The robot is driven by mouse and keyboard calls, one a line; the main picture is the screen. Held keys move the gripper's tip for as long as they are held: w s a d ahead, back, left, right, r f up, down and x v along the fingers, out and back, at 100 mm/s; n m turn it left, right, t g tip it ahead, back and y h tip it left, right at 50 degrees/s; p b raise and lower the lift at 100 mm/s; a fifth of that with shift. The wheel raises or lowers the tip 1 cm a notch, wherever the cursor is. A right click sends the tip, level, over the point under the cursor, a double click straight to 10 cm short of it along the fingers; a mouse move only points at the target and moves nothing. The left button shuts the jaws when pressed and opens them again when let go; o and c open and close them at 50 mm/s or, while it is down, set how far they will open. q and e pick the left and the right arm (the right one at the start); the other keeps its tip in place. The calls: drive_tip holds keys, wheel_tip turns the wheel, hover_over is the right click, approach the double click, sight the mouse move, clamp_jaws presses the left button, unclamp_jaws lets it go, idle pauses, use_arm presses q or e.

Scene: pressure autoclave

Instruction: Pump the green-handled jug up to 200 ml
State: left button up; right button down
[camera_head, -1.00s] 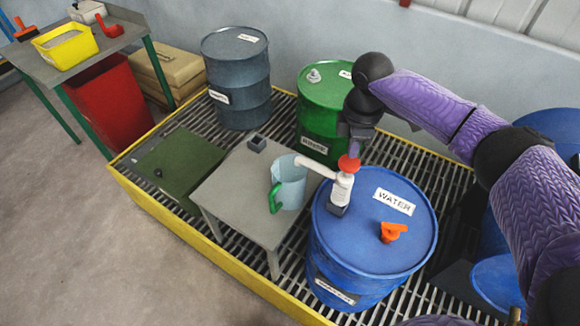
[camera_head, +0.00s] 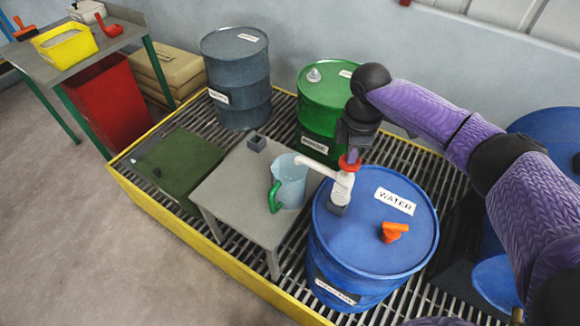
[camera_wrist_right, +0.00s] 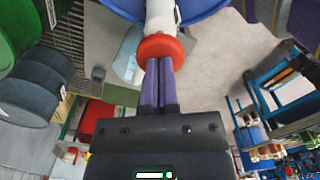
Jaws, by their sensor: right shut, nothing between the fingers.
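The green-handled jug (camera_head: 291,182) is pale blue and see-through. It stands upright on a low grey table, with its green handle (camera_head: 275,196) facing left-front. The white pump (camera_head: 342,188) stands on the blue WATER drum (camera_head: 330,240), and its spout reaches left over the jug's mouth. My right gripper (camera_head: 352,156) is shut and empty, with its fingertips at the pump's red top. The right wrist view shows the closed fingers (camera_wrist_right: 160,82) against the red top (camera_wrist_right: 161,48). The jug's level and scale cannot be read. My left gripper is not in view.
An orange fitting (camera_head: 394,232) lies on the WATER drum. A green drum (camera_head: 326,95) and a grey drum (camera_head: 237,80) stand behind. A small dark cup (camera_head: 256,143) sits at the back of the low table (camera_head: 235,190). Yellow-edged grating lies below.

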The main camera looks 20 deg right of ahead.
drive_tip(key=shift+f, duration=0.4)
drive_tip(key=shift+f+b, duration=0.3)
drive_tip(key=shift+f, duration=0.05)
drive_tip(key=shift+f+b, duration=0.3)
drive_tip(key=shift+f, duration=0.35)
drive_tip(key=shift+r+p, duration=0.5)
drive_tip(key=shift+p, duration=0.05)
wheel_tip(320, 180, up, 4)
drive_tip(key=p, duration=0.4)
drive_tip(key=shift+r+p, duration=0.2)
drive_tip(key=shift+p, duration=0.2)
drive_tip(key=shift+f, duration=0.1)
drive_tip(key=shift+f, duration=0.1)
